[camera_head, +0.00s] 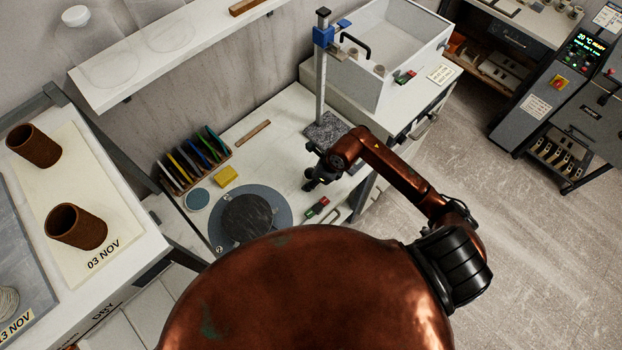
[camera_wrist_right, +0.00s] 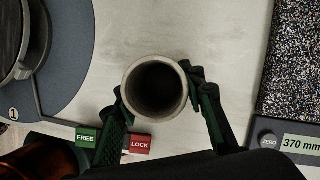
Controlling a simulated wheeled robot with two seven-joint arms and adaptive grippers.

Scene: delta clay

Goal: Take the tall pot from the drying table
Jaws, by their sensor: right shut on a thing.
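My right gripper (camera_wrist_right: 160,100) is shut on a round hollow pot (camera_wrist_right: 131,100), seen from above in the right wrist view, with a pale grey-brown rim and a dark inside. In the head view the right gripper (camera_head: 314,180) is over the worktable, and I cannot make out the pot in it. On the drying table (camera_head: 135,215) at the left stand two brown cylindrical pots, one farther back (camera_head: 35,147) and one nearer (camera_head: 77,228), on a pale board marked 03 NOV. My left gripper is not in view.
The worktable (camera_head: 262,150) holds a round turntable (camera_head: 248,218), a rack of coloured cards (camera_head: 195,158), a yellow block (camera_head: 226,175), and a height gauge on a speckled stone base (camera_head: 328,130). FREE and LOCK buttons (camera_wrist_right: 112,140) lie close to the held pot. Floor at right is clear.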

